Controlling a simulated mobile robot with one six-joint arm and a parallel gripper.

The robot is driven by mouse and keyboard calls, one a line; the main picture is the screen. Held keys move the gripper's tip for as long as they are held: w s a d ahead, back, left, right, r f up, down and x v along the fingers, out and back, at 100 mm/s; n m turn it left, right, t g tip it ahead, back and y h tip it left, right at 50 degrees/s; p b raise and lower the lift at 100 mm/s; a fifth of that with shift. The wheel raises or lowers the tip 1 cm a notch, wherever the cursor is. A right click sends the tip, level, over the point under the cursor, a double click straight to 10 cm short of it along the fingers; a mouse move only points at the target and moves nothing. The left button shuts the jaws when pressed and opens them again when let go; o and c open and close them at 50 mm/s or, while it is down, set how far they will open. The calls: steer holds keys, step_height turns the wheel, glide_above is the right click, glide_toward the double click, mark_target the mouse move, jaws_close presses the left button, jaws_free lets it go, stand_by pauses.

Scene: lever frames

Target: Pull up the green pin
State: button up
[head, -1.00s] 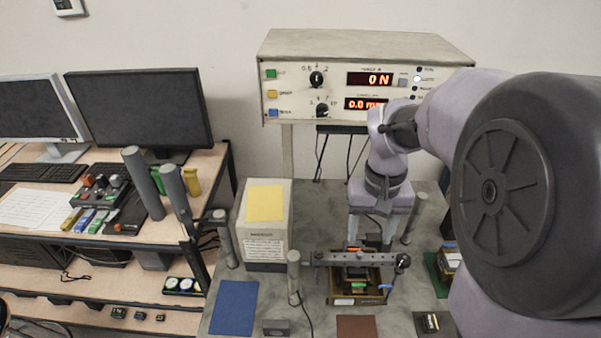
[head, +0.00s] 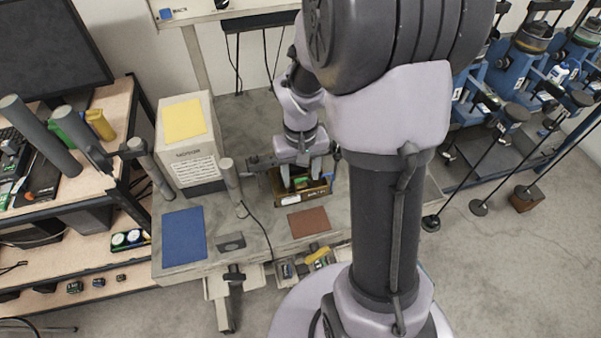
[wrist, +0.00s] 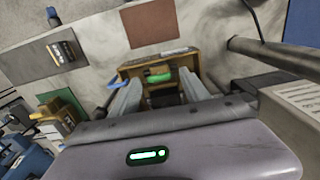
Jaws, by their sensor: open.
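The green pin (wrist: 158,76) shows in the wrist view as a short bright green bar on a brown box-like fixture (wrist: 152,57). My gripper (wrist: 160,82) is open, with one finger on each side of the pin and visible space between. I cannot tell whether either finger touches it. In the head view my gripper (head: 304,183) points down into the brown fixture (head: 287,198). There the fingers and wrist mostly hide the green pin. A blue piece (wrist: 127,73) shows just left of the fixture in the wrist view.
A grey bar (head: 262,162) crosses behind my gripper, with a grey post (head: 230,180) at its left. A white box with a yellow sheet (head: 184,119) stands farther left. A blue mat (head: 184,237) and a brown mat (head: 309,221) lie flat on the bench.

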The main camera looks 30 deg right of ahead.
steer(key=shift+c, duration=0.2)
jaws_close()
